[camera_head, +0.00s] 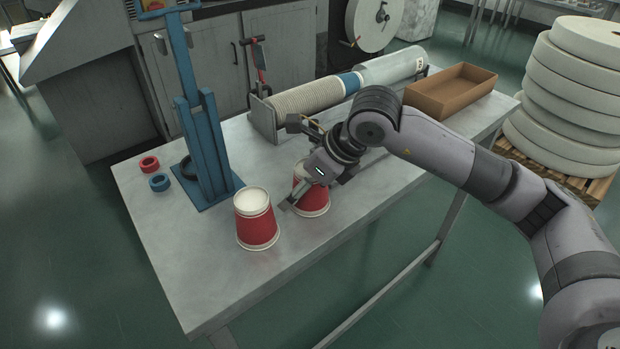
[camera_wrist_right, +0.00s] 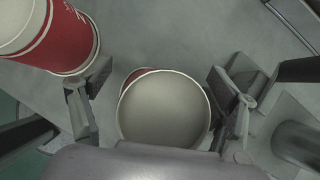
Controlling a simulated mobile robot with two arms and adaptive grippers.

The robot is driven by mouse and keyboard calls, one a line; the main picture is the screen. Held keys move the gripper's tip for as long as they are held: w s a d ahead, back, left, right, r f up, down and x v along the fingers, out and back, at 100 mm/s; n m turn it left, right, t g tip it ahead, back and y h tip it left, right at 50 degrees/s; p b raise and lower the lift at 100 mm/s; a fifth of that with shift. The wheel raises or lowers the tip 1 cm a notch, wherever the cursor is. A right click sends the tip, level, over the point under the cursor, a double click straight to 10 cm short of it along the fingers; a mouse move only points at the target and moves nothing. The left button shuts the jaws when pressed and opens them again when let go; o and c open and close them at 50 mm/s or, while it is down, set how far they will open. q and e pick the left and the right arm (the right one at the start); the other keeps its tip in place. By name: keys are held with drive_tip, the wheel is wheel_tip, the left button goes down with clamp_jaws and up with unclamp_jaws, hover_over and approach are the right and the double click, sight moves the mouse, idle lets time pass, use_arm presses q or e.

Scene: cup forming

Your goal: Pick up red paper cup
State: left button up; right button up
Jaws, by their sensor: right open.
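Two red paper cups with white tops stand on the table, wider end down. The right-hand red cup (camera_head: 314,201) is partly hidden behind my right gripper (camera_head: 300,176). In the wrist view this cup's round white top (camera_wrist_right: 163,110) lies between the two fingers, with a little red showing at its far edge. My right gripper is open around it, with gaps visible on both sides. The left-hand red cup (camera_head: 257,229) stands just outside the left finger and also shows in the wrist view (camera_wrist_right: 64,38). My left gripper is not in view.
The grey table (camera_head: 215,285) is clear at its front. A blue stand (camera_head: 205,150) rises behind the cups, with a red ring (camera_head: 149,164) and a blue ring (camera_head: 159,182) beside it.

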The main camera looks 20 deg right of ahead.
drive_tip(key=shift+c, duration=0.6)
drive_tip(key=c, duration=0.8)
wheel_tip(320, 180, up, 20)
drive_tip(key=shift+r+b, duration=0.1)
drive_tip(key=shift+b, duration=0.4)
